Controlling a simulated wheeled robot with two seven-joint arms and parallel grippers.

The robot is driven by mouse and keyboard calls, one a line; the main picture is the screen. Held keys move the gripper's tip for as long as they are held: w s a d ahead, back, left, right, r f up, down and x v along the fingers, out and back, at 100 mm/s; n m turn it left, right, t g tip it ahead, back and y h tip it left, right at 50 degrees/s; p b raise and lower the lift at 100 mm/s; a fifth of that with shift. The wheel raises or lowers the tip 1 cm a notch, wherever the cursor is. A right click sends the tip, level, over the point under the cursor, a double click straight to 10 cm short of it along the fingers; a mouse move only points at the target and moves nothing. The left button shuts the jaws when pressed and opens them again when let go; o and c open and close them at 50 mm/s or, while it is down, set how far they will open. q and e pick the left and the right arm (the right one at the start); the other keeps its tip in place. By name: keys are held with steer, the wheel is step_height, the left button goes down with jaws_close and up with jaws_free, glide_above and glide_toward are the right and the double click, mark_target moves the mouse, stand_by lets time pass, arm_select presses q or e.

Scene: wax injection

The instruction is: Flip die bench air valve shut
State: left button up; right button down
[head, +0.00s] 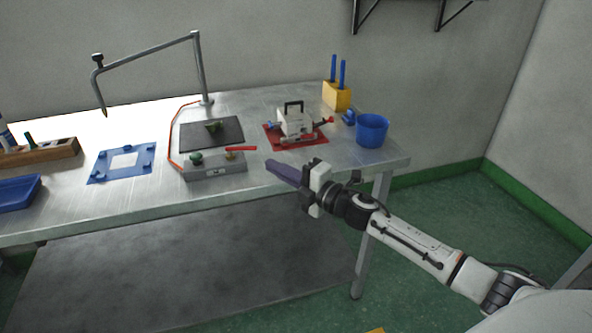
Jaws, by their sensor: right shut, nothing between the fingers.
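The air valve's red lever (243,148) sits on a low grey block (215,170) near the front edge of the metal bench. The lever points right, roughly along the block, from a small brass-coloured body (229,155). A dark green knob (196,158) is on the same block, to the left. My right gripper (269,165) is shut and empty, its long purple fingers pointing left. In the picture its fingertips are just right of and below the lever's free end; a small gap shows. My left gripper is out of view.
An orange-red hose (170,145) loops left of the block. Behind it lies a dark plate (225,132). A white die with a black handle (294,121) stands on a red mat (271,143); a blue cup (372,130) stands right. A blue frame (94,170) lies left.

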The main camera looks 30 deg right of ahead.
steer(key=shift+s+d, duration=1.55)
steer(key=shift+s, duration=0.05)
steer(key=s+a+f+m+g+h, duration=0.1)
steer(key=s+a+f+m, duration=0.35)
steer(key=f, duration=0.35)
steer(key=s+a+f+m+g+h, duration=0.2)
steer(key=s+a+f+m, duration=0.3)
steer(key=f, duration=0.3)
steer(key=s+a+f+m+g, duration=0.2)
steer(key=s+a+f+m, duration=0.1)
steer(key=s, duration=0.4)
steer(key=s+a+f+m+g, duration=0.2)
steer(key=s+a+f+m, duration=0.1)
steer(key=s, duration=0.4)
steer(key=s+a+f+m+g, duration=0.2)
steer(key=s+a+f+m, duration=0.1)
steer(key=s+f, duration=0.3)
steer(key=shift+s+a+f+m, duration=0.3)
steer(key=shift+s+a, duration=0.4)
steer(key=shift+s, duration=0.4)
